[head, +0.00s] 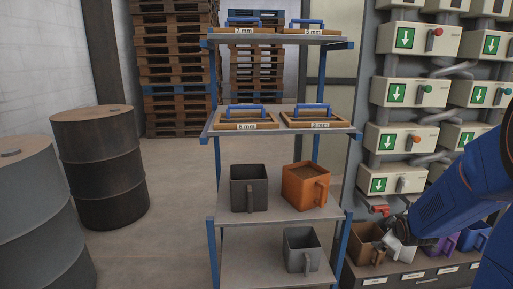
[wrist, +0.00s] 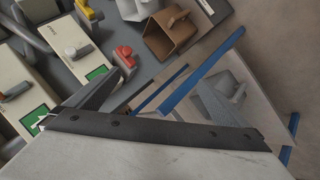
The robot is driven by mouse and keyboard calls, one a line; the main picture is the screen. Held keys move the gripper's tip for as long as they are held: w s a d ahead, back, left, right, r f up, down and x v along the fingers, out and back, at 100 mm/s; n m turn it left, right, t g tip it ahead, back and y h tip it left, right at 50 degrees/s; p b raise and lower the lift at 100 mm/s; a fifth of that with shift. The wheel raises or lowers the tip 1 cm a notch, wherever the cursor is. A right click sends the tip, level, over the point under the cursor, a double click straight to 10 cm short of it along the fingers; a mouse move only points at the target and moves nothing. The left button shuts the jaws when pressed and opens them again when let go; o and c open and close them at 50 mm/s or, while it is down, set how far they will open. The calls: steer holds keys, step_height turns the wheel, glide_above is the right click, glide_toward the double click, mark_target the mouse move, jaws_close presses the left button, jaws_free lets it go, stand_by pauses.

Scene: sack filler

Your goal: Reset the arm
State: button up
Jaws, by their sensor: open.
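My blue arm (head: 455,195) reaches in from the right in the head view. My gripper (wrist: 155,98) shows in the wrist view with its two dark fingers spread wide, and nothing is seen held between them. In the head view the end of the arm is dark and close to a white jug (head: 399,248) and a brown jug (head: 366,243) on the dark bench at the lower right. The fingertips are hard to make out there. In the wrist view the brown jug (wrist: 170,32) lies ahead of the fingers, apart from them.
A blue-posted rack (head: 213,250) stands left of the arm. It holds a dark jug (head: 248,188), an orange jug (head: 305,187), a grey jug (head: 302,250) and sieves above. Dispenser boxes with levers (head: 395,138) line the right. Drums (head: 100,165) stand left; floor between is clear.

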steer(key=s+a+r+m+g+y, duration=0.1)
steer(key=s+a+r+m, duration=0.1)
steer(key=s+a+r, duration=0.5)
steer(key=s+a+r+m+g, duration=0.15)
steer(key=s+a, duration=0.25)
steer(key=s, duration=0.4)
steer(key=s+a+r+m+g+y, duration=0.1)
steer(key=s+a, duration=0.3)
steer(key=s, duration=0.5)
steer(key=s+a+r+m+g, duration=0.1)
steer(key=s+a+r+m, duration=0.1)
steer(key=s, duration=0.8)
steer(key=shift+s+a+m+y, duration=0.15)
steer(key=shift+a+m+y, duration=0.35)
steer(key=shift+a, duration=0.6)
